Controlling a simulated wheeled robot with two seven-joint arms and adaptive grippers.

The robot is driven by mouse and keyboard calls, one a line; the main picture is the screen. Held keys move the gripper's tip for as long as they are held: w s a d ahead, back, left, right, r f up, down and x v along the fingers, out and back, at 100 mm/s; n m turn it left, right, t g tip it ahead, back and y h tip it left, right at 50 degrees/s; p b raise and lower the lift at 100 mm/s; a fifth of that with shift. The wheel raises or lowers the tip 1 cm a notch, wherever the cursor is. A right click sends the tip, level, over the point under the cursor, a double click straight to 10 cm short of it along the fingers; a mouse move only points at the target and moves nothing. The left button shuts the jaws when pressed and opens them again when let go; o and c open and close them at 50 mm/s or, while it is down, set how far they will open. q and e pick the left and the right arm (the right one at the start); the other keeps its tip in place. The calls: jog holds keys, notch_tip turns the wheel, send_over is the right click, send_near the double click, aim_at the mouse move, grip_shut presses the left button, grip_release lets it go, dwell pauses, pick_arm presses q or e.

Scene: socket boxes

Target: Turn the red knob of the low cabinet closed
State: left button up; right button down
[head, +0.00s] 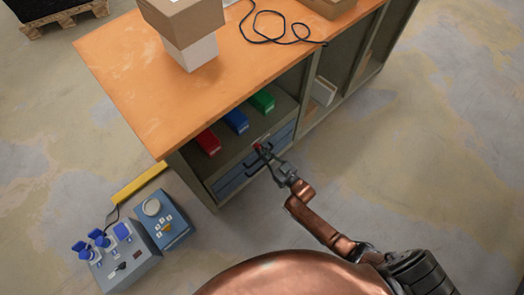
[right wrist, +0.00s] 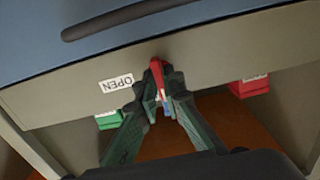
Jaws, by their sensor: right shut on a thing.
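The low cabinet (head: 232,168) stands under the orange worktop, with blue drawers below an open shelf. Its red knob (right wrist: 156,68) sits on the grey rail beside a label reading OPEN (right wrist: 116,83). In the head view the knob (head: 257,146) is small and mostly covered by my gripper. My right gripper (head: 262,152) reaches the rail from the right. In the right wrist view its two fingers (right wrist: 158,92) are shut on the red knob, one on each side. The knob's exact angle is hard to tell. My left gripper is not in view.
Red (head: 208,141), blue (head: 237,120) and green (head: 262,101) bins stand on the shelf above the rail. Boxes (head: 185,25) and a black cable (head: 275,38) lie on the worktop (head: 150,85). The floor at right is clear.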

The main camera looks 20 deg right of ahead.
dwell(0.4)
jog(key=c, duration=2.1)
grip_release()
jog(key=v, duration=1.2)
jog(key=shift+d, duration=0.1)
